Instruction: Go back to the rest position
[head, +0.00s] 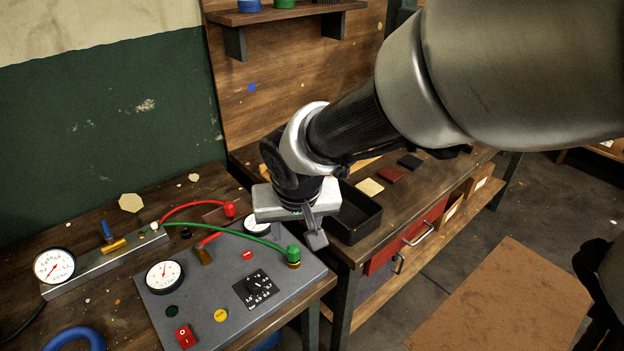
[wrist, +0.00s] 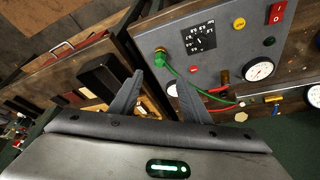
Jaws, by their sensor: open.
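My gripper (head: 315,226) hangs at the end of my arm in the head view, above the gap between the left workbench and the right bench. In the wrist view my gripper (wrist: 160,98) shows two grey fingers spread apart with nothing between them. In the head view it is beside the right edge of the grey control panel (head: 205,318) and in front of a black tray (head: 362,222). It appears to be above both, apart from them. My gripper's body hides part of the panel's back right corner. No ball is visible in either view.
The panel carries gauges (head: 163,276), a red switch (head: 185,336), a black dial (head: 258,290) and a green hose (head: 225,231). A metal manifold (head: 110,259) lies behind it. The right bench has red drawers (head: 425,233). A shelf (head: 285,12) is on the back board. Floor at right holds a brown mat (head: 505,305).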

